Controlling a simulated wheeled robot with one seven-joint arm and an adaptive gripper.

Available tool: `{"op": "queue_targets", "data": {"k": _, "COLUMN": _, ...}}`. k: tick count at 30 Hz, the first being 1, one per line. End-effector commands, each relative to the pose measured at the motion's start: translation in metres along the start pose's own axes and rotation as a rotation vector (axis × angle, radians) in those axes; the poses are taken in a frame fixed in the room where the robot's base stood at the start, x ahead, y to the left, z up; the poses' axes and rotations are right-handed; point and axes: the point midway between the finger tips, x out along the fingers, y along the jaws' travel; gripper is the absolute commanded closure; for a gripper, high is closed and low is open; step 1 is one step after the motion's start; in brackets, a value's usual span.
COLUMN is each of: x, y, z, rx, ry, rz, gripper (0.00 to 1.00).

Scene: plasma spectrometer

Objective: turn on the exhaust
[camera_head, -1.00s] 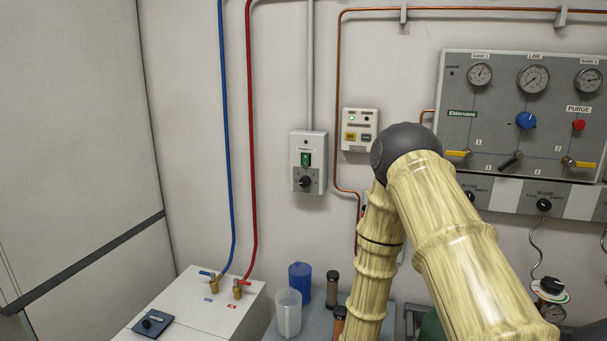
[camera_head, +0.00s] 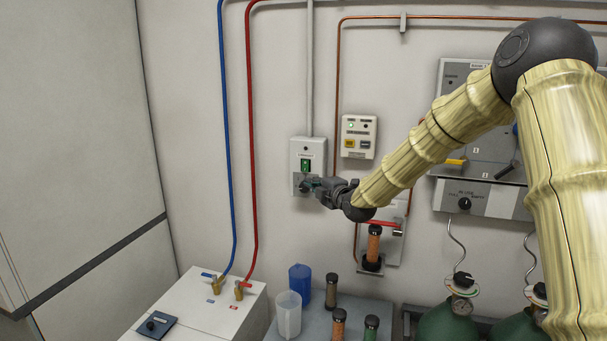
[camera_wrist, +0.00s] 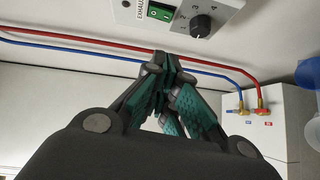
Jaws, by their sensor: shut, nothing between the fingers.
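The exhaust control box (camera_head: 309,151) is a light grey box on the wall with a green rocker switch (camera_head: 306,166) above a black knob. In the wrist view the switch (camera_wrist: 160,10) sits beside the knob (camera_wrist: 201,26) at the top, with part of an exhaust label. My gripper (camera_head: 308,186) is in front of the lower part of the box and covers most of the knob in the head view. In the wrist view its fingertips (camera_wrist: 161,57) are shut together and empty, just off the box's edge. I cannot tell whether they touch it.
A white and yellow button panel (camera_head: 359,137) is to the right of the box. Red (camera_head: 249,130) and blue (camera_head: 226,130) pipes run down the wall at left. A red-handled fixture (camera_head: 397,232) with a brown cylinder is below my wrist. A blue cup (camera_head: 300,277) stands below.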

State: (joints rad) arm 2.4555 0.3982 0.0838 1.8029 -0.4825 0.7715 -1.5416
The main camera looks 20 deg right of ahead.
Motion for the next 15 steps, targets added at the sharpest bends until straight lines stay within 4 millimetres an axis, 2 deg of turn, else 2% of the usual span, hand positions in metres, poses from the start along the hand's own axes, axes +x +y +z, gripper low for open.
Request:
{"op": "queue_targets", "data": {"k": 8, "x": 0.004, "y": 0.000, "z": -0.001, "rx": 0.002, "ry": 0.000, "rz": -0.001, "gripper": 1.00}}
{"op": "queue_targets", "data": {"k": 15, "x": 0.025, "y": 0.000, "z": 0.000, "rx": 0.003, "ry": 0.000, "rz": -0.003, "gripper": 1.00}}
